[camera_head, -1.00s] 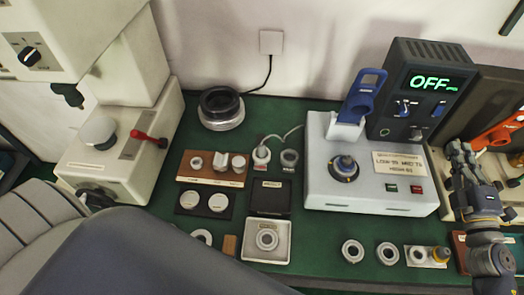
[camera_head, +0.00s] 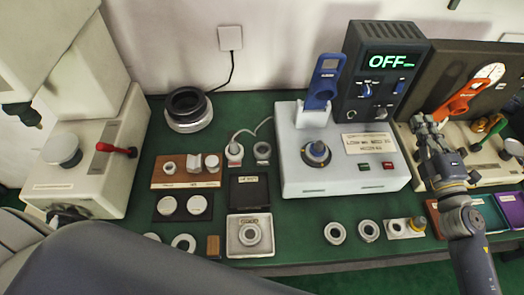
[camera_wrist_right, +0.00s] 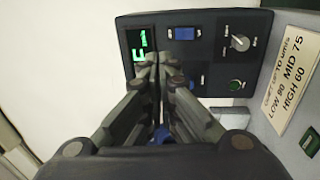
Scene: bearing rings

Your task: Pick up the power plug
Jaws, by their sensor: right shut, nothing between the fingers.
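A grey cord (camera_head: 262,124) runs from the white machine to a small white round piece (camera_head: 234,150) with a reddish mark; I cannot tell if this is the plug. A white wall plate (camera_head: 230,38) has a black cord (camera_head: 232,72) going down to the bench. My left gripper is not in view.
The white machine (camera_head: 292,168) carries a blue handled tool (camera_head: 324,82). An orange-handled fixture (camera_head: 460,96) stands close right of my gripper. Several rings (camera_head: 335,232) lie along the front edge. Green bench cloth (camera_head: 300,212) is bare in front of the machine.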

